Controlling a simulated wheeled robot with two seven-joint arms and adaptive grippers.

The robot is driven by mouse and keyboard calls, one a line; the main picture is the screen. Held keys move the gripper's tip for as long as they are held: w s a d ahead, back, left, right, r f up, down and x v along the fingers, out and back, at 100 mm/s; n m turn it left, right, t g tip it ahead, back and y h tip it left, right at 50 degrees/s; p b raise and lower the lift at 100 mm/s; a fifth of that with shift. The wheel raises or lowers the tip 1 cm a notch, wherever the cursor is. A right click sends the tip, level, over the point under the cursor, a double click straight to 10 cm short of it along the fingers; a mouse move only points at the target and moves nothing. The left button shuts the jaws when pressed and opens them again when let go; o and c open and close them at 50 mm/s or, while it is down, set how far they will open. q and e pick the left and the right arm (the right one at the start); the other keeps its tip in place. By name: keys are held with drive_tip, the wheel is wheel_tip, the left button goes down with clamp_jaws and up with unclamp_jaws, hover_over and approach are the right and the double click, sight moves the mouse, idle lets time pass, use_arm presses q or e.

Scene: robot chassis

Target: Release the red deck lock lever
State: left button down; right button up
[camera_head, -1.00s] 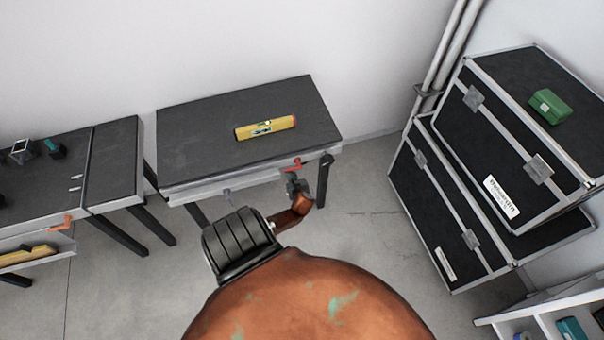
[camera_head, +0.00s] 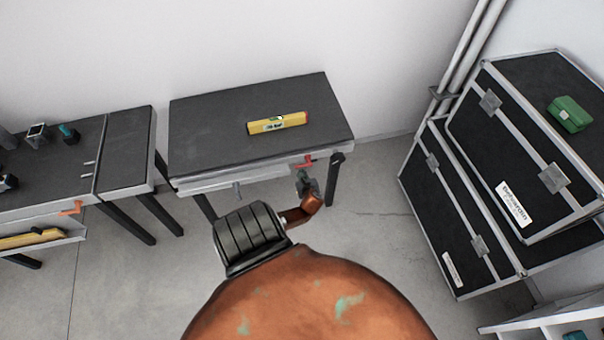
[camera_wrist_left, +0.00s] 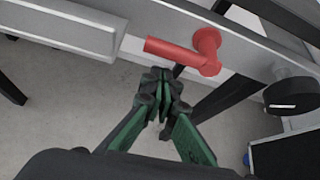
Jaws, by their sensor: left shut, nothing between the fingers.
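The red lever (camera_head: 303,162) sits on the front edge of the dark-topped table, near its right end. In the left wrist view the red lever (camera_wrist_left: 190,54) has a bar pointing left from a round pivot on the grey rail. My left gripper (camera_head: 304,178) is just below and in front of the lever. In the left wrist view its green fingers (camera_wrist_left: 165,88) are shut with nothing between them, their tips close under the lever's bar. Whether they touch it I cannot tell. My right gripper is not in view.
A yellow level (camera_head: 278,123) lies on the table (camera_head: 210,135). A black round knob (camera_wrist_left: 290,96) is right of the lever. Another bench (camera_head: 125,150) with an orange lever (camera_head: 72,209) stands left. Black cases (camera_head: 470,215) stand right, with floor between them and the table.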

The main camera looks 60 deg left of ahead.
use_arm(q)
drive_tip(key=s+d+r+p, duration=0.2)
drive_tip(key=d, duration=0.7)
drive_tip(key=shift+s+r, duration=0.25)
drive_tip(key=shift+r, duration=0.05)
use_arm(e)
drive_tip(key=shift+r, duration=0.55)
use_arm(q)
drive_tip(key=shift+a, duration=0.1)
